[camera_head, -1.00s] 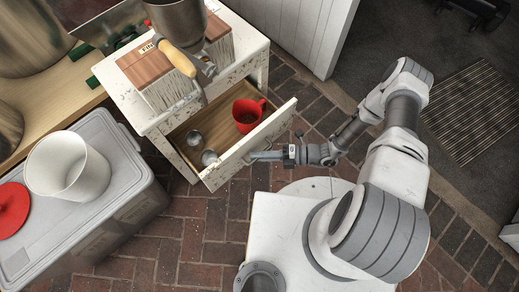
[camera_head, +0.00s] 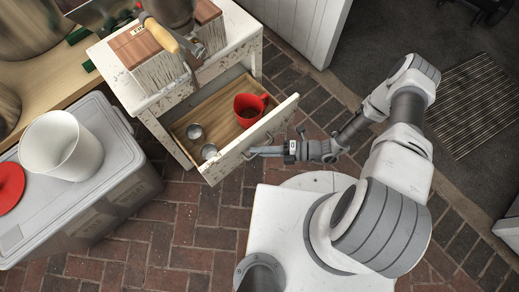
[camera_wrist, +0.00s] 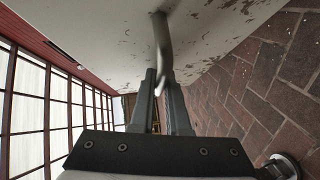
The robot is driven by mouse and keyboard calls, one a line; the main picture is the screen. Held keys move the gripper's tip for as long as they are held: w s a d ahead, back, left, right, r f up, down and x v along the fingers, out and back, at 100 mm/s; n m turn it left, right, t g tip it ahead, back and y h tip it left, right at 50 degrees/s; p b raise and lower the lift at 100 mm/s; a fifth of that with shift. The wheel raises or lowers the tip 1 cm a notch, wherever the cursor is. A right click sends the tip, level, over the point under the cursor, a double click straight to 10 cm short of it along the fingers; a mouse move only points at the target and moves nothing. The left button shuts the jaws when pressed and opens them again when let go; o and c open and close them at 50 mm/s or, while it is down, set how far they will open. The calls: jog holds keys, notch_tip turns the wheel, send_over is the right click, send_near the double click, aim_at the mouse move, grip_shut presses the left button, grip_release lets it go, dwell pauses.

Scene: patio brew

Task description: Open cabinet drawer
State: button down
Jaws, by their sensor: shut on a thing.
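The white, paint-chipped cabinet (camera_head: 155,95) stands at the upper left of the head view. Its drawer (camera_head: 215,108) is pulled well out, and its wooden floor shows. A red mug (camera_head: 249,108) and two small metal cups (camera_head: 195,132) are inside. My gripper (camera_head: 254,152) is at the drawer front (camera_head: 262,132). In the wrist view, the fingers of my gripper (camera_wrist: 163,75) are shut on the curved metal drawer handle (camera_wrist: 160,38), against the chipped white front. The finger contact is small in the head view.
A grey lidded bin (camera_head: 110,190) with a white bucket (camera_head: 62,146) and a red lid (camera_head: 8,187) stands at the left. A box of brushes and a metal pot with a wooden handle (camera_head: 160,35) sit on the cabinet. Brick floor (camera_head: 190,225) is open below the drawer.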

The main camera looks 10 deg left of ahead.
jog(key=c, duration=0.9)
grip_release()
jog(key=d+r, duration=0.1)
jog(key=d, duration=0.4)
jog(key=w+d+p, duration=0.1)
jog(key=d, duration=0.5)
jog(key=d+r+p, duration=0.1)
jog(key=d, duration=0.5)
jog(key=shift+w+d+r, duration=0.1)
jog(key=shift+w+r, duration=0.2)
